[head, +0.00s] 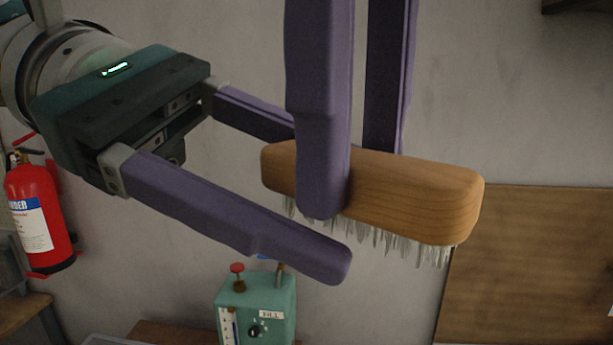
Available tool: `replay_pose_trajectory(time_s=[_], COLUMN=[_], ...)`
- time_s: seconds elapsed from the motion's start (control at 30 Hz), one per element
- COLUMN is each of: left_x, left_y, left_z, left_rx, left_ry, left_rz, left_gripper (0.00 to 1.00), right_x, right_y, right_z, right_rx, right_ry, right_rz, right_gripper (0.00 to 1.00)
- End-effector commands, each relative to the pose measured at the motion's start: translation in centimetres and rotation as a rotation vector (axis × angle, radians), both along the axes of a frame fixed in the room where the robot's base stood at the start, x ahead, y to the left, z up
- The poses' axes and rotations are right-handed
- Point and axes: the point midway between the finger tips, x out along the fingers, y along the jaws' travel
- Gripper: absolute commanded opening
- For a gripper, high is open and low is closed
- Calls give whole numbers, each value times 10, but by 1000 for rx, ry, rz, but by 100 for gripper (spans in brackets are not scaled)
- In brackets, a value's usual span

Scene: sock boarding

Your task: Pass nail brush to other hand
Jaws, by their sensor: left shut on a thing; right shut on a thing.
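The nail brush (420,195) has a wooden back and pale bristles pointing down. It is in the middle of the head view, tilted down to the right. My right gripper (352,185) comes down from the top and is shut across the brush's left-middle part, one finger in front and the other behind. My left gripper (318,208) reaches in from the left and is shut on the brush too.
A teal box (256,308) with a red knob and a dial stands below the brush. A red fire extinguisher (38,215) is at the far left. A wooden panel (540,265) is at the lower right, against a grey wall (530,100).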

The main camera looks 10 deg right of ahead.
Motion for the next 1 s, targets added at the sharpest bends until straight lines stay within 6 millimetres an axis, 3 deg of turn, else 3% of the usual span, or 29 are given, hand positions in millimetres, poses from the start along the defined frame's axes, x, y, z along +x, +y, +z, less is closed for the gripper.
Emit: replay_pose_trajectory(time_s=[0.03,0.33,0.37,0.43,0.63,1.0], left_x=[2,3,3,3,2,0], left_y=[0,0,-1,0,0,0], left_z=[1,2,2,3,3,3], left_rx=[-5,-6,-8,-8,-8,-8], left_ry=[-2,-4,-3,-4,-3,-1], left_rz=[7,12,13,12,8,-1], left_gripper=[43,10,7,0,0,0], right_x=[-1,-2,-2,-2,-2,0], right_y=[1,2,2,2,1,-2], right_z=[0,-1,-1,-1,-1,-1], right_rx=[2,4,4,3,0,-7], right_ry=[6,8,10,9,6,2], right_rz=[4,7,7,7,3,-5], right_gripper=[0,0,47,55,78,79])
